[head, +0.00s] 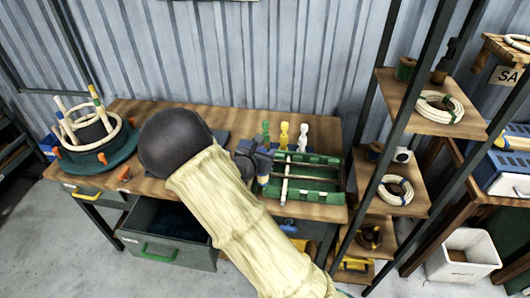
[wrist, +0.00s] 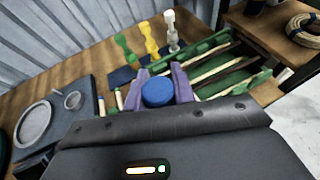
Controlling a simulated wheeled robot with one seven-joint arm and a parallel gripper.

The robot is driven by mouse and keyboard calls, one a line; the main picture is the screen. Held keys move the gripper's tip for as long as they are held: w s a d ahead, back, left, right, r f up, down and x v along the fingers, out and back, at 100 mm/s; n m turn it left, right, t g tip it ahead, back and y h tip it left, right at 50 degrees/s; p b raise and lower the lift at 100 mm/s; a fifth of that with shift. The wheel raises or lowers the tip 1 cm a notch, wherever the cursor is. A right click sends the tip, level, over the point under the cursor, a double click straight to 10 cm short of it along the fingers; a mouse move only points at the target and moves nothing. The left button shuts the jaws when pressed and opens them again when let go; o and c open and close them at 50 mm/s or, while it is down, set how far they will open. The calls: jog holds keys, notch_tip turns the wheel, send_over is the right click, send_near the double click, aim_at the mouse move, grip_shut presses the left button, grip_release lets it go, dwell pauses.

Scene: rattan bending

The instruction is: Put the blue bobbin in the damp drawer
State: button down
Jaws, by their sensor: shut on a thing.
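The blue bobbin (wrist: 157,92) is between the purple-grey fingers of my gripper (wrist: 163,80) in the wrist view, seen from its round top end. My gripper (head: 256,162) is shut on it, over the bench at the left end of the green tray. In the head view my arm and gripper hide the bobbin. An open drawer (head: 190,256) with a green handle and a dark inside sits under the bench at the left, below and left of my gripper. No label shows that it is the damp drawer. My arm covers its right side.
Green, yellow and white bobbins (head: 284,136) stand at the back of the bench (head: 322,214). The green tray (head: 332,184) holds rods. A round jig (head: 92,150) with upright rods stands at the left. A shelf rack (head: 424,115) with coils is at the right.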

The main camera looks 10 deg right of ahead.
jog(key=s+f+m+g+h, duration=0.1)
jog(key=s+f+m, duration=0.1)
jog(key=s+f, duration=1)
notch_tip(320, 180, down, 5)
jog(key=shift+s+a+r+g+h, duration=0.15)
jog(key=shift+s+a+g+h, duration=0.2)
jog(key=shift+g+h, duration=0.05)
